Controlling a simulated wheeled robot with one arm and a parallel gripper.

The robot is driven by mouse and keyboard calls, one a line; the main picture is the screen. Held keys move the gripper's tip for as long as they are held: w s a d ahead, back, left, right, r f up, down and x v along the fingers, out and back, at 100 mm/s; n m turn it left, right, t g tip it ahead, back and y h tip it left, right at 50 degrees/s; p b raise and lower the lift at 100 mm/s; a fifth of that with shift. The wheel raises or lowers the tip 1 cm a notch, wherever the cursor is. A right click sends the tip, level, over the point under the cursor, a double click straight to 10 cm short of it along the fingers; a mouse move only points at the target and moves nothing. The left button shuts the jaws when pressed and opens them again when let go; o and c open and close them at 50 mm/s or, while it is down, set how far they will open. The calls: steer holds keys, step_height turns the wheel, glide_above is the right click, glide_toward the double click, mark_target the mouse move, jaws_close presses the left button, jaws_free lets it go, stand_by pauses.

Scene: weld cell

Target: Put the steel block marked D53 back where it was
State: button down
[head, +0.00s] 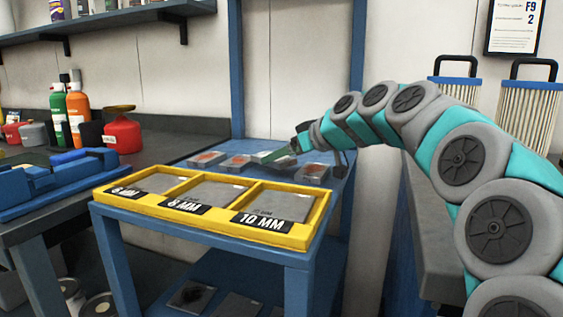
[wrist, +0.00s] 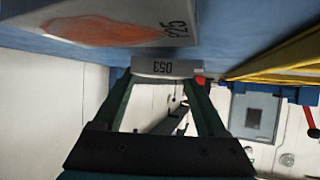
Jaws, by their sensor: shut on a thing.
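My gripper (head: 281,153) is shut on the steel block marked D53 (wrist: 166,68), at the back of the blue table. In the wrist view my gripper (wrist: 165,85) has the block between its fingertips, with the label facing the camera upside down. The held block (head: 262,157) also shows in the head view, partly covered by the fingers. I cannot tell whether it touches the tabletop. A block with an orange patch, its label reading like P25 (wrist: 110,22), is close beside it in the wrist view.
Blocks with orange patches (head: 207,159) (head: 235,162) stand left of my gripper, and another block (head: 314,172) stands in front of it. A yellow tray (head: 290,240) with compartments labelled 6, 8 and 10 MM fills the table's front. A blue post (head: 237,70) rises behind.

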steer(key=shift+f, duration=0.8)
jaws_free()
steer(key=shift+f, duration=0.15)
steer(key=b+v, duration=0.1)
steer(key=v, duration=1.1)
steer(key=shift+d, duration=0.1)
steer(key=shift+s, duration=0.1)
